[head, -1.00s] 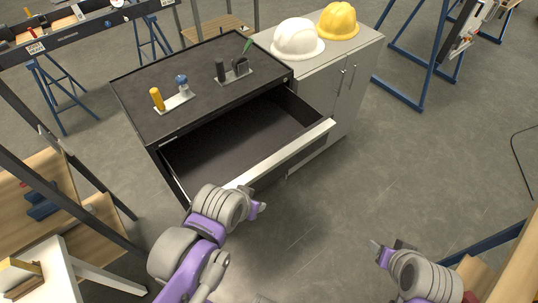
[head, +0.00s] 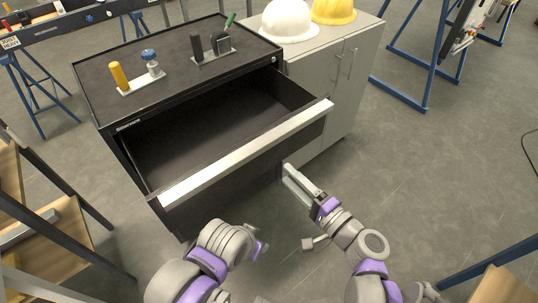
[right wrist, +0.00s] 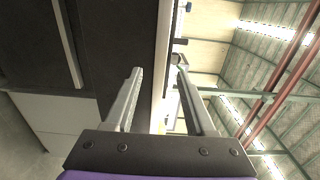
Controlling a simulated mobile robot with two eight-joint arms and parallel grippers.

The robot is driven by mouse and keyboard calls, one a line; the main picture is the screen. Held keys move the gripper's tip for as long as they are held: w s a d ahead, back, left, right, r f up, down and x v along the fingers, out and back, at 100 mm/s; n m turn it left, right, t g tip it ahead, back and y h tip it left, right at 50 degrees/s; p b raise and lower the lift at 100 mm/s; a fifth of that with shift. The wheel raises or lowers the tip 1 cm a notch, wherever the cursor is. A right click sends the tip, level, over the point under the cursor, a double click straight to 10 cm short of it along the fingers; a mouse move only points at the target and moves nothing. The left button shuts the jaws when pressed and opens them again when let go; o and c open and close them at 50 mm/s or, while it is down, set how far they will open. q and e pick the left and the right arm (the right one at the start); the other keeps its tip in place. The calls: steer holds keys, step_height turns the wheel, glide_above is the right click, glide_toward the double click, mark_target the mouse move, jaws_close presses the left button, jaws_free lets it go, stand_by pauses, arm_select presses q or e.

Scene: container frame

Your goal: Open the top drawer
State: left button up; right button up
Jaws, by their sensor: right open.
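The black tool cabinet (head: 165,50) stands at left centre in the head view. Its top drawer (head: 215,135) is pulled well out, and its inside looks empty. The drawer's pale front handle strip (head: 245,155) runs along the drawer's front edge. My right gripper (head: 288,170) is open and empty, below and in front of the drawer front near its right end. In the right wrist view its two fingers (right wrist: 155,68) are spread, with a pale edge and dark panels beyond them. My left gripper (head: 258,247) is below the drawer's front; its fingers are not clear.
A yellow-handled tool (head: 119,76) and other tools stand in holders on the cabinet top. A grey cupboard (head: 340,75) beside it carries a white helmet (head: 288,18) and a yellow helmet (head: 333,10). Blue-legged frames stand around. The floor (head: 430,160) at right is clear.

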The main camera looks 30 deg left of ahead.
mark_target(262, 151)
steer(key=x, duration=1)
steer(key=shift+b, duration=0.3)
steer(key=shift+s, duration=0.1)
steer(key=c, duration=0.8)
jaws_close()
steer(key=shift+s, duration=0.1)
